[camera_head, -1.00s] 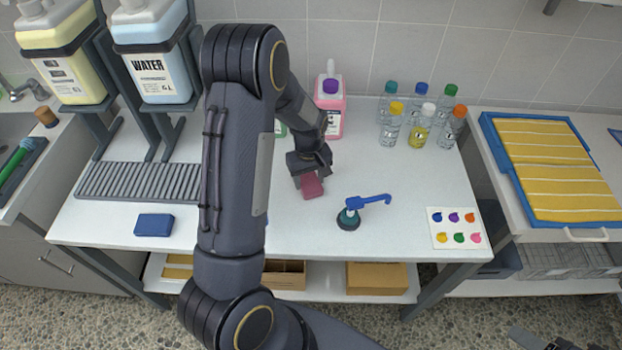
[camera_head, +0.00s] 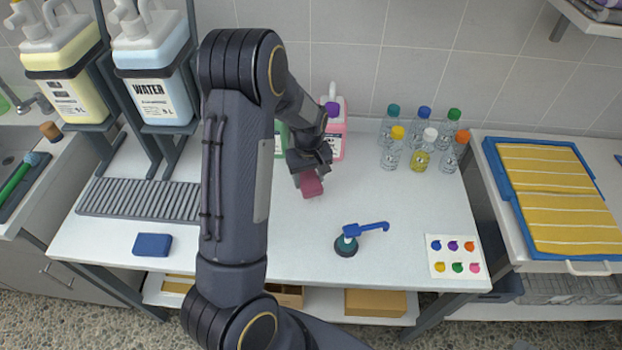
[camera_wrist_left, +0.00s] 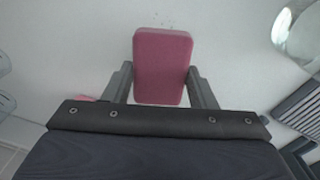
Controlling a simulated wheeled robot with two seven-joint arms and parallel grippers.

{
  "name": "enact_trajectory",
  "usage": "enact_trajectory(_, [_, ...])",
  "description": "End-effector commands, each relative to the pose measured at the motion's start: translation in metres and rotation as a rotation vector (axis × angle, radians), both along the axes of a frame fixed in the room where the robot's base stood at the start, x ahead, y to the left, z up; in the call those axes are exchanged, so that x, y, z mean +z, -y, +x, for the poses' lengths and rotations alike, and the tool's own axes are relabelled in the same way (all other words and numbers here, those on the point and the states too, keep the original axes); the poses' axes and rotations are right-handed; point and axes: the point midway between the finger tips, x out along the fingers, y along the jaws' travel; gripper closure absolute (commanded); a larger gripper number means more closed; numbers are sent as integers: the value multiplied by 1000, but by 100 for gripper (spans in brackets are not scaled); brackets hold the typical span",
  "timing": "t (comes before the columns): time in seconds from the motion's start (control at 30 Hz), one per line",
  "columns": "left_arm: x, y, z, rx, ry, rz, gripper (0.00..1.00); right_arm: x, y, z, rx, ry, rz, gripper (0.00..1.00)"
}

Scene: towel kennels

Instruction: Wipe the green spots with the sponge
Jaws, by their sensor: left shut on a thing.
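My left gripper (camera_head: 311,174) is shut on a pink-red sponge (camera_head: 312,186) over the middle of the white worktop. In the left wrist view the sponge (camera_wrist_left: 162,65) sits between the two fingers (camera_wrist_left: 162,88), its far end sticking out past them. I cannot tell whether it touches the worktop. A few faint small specks (camera_wrist_left: 156,17) show on the white surface just beyond the sponge; their colour is not clear. I make out no clear green spots on the worktop; my arm hides part of it. My right gripper is not in view.
A blue block (camera_head: 152,245) lies at the front left of the worktop (camera_head: 300,250). A pink jug (camera_head: 339,145) and several bottles (camera_head: 421,153) stand behind. A grate (camera_head: 140,200) is at left.

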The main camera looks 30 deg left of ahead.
Motion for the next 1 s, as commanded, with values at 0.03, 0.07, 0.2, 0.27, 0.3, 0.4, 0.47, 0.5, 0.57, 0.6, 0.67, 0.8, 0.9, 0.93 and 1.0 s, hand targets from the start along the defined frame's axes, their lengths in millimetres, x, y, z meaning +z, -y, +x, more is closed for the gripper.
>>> enact_trajectory(0.03, [9,-1,0,1,1,0,70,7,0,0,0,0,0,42])
enact_trajectory(0.07, [11,-2,0,1,1,0,70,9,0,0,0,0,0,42])
enact_trajectory(0.2, [24,-5,0,0,2,0,70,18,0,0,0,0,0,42])
enact_trajectory(0.27, [29,-6,0,0,2,0,70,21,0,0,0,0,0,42])
enact_trajectory(0.3, [31,-6,0,-1,1,0,70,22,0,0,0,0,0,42])
enact_trajectory(0.4, [34,-7,-1,-1,1,-1,70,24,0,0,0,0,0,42])
enact_trajectory(0.47, [34,-7,-1,-2,1,-1,70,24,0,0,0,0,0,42])
enact_trajectory(0.5, [34,-7,-1,-2,1,-1,70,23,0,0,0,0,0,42])
enact_trajectory(0.57, [33,-7,-1,-2,1,-1,70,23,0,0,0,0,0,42])
enact_trajectory(0.6, [33,-7,-1,-2,1,-1,70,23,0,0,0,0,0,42])
enact_trajectory(0.67, [33,-7,-1,-2,1,-1,70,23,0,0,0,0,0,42])
enact_trajectory(0.8, [33,-7,-1,-2,1,-1,70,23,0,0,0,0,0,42])
enact_trajectory(0.9, [33,-7,-1,-2,1,-1,70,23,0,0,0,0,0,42])
enact_trajectory(0.93, [33,-7,-1,-2,1,-1,70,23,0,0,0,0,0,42])
enact_trajectory(1.0, [33,-7,-1,-2,1,-1,70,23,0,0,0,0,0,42])
